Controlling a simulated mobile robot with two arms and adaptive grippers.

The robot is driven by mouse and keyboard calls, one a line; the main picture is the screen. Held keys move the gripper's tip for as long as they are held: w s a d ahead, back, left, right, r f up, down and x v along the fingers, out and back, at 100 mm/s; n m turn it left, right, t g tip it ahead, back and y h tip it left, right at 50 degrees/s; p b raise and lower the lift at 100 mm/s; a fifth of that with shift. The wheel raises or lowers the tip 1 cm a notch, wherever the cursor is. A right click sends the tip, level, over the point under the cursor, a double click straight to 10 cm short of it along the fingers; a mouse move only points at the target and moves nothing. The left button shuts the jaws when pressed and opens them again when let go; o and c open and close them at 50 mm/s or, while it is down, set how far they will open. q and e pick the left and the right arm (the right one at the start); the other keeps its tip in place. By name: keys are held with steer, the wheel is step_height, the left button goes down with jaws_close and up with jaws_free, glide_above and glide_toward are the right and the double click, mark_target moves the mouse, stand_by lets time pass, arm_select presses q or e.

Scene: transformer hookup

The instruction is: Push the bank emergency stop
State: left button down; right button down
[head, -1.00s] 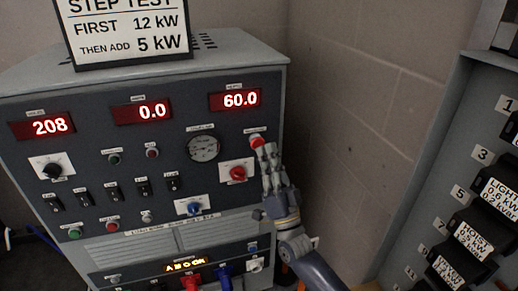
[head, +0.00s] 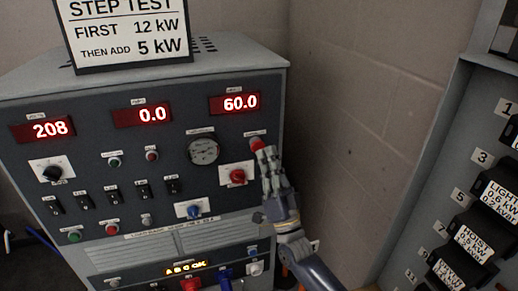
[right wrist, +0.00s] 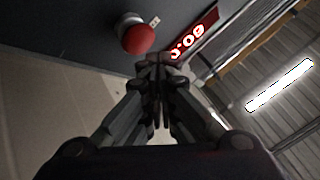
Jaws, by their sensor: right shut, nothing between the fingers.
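A red mushroom button (head: 257,144) sits at the upper right of the grey bank panel (head: 215,120), under a small label too small to read. My right gripper (head: 268,154) is shut and empty, with its fingertips just below and right of the button in the head view. In the right wrist view the red button (right wrist: 137,38) is up and left of the closed fingertips (right wrist: 160,60), with a small gap in the picture; I cannot tell the depth between them. My left gripper is not in view.
A red knob on a white plate (head: 237,176) sits below the button, beside a round gauge (head: 203,150). Red displays read 208, 0.0 and 60.0. A block wall (head: 350,130) and a cabinet with labelled breakers (head: 470,240) stand at the right.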

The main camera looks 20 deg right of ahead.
steer(key=shift+w, duration=0.15)
steer(key=shift+w+b, duration=0.3)
steer(key=shift+w+b, duration=0.35)
steer(key=shift+w, duration=0.1)
stand_by(0.9)
steer(key=shift+s, duration=0.1)
steer(key=shift+s+p, duration=0.5)
steer(key=shift+s, duration=0.3)
steer(key=s+p, duration=0.3)
steer(key=s, duration=0.3)
